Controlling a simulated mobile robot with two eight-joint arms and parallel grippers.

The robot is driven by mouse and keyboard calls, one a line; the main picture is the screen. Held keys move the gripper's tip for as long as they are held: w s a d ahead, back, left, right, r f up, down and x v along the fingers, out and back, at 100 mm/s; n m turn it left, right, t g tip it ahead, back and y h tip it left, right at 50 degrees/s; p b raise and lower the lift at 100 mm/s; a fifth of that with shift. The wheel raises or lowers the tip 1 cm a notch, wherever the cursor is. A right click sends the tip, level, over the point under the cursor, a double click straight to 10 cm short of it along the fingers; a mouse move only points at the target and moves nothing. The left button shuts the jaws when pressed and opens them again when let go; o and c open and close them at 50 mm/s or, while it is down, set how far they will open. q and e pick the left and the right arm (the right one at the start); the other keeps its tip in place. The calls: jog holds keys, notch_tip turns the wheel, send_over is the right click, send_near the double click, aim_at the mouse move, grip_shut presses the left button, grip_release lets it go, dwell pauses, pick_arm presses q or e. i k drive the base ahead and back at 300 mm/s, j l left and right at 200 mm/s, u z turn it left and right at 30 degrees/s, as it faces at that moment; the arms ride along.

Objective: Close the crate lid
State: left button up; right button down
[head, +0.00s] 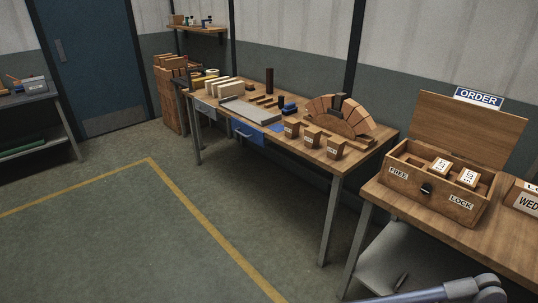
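A wooden crate (437,194) stands on the wooden table at the right, with labels reading FREE and LOCK on its front and a dark latch between them. Its lid (469,125) is open and stands up behind the crate. A grey and blue arm link of mine shows at the bottom right edge. Neither of my grippers is in view.
An ORDER sign (478,98) is at the top of the raised lid. A box labelled WED (527,200) stands right of the crate. A longer workbench (335,172) with blocks and a wooden arch is to the left. The floor (120,230) at the front left is clear.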

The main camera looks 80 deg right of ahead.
aim_at(486, 136)
jog(key=k+l+z, duration=0.1)
jog(key=z, duration=0.2)
jog(key=k+l+z, duration=0.1)
jog(key=k+z, duration=0.2)
jog(key=z, duration=3.25)
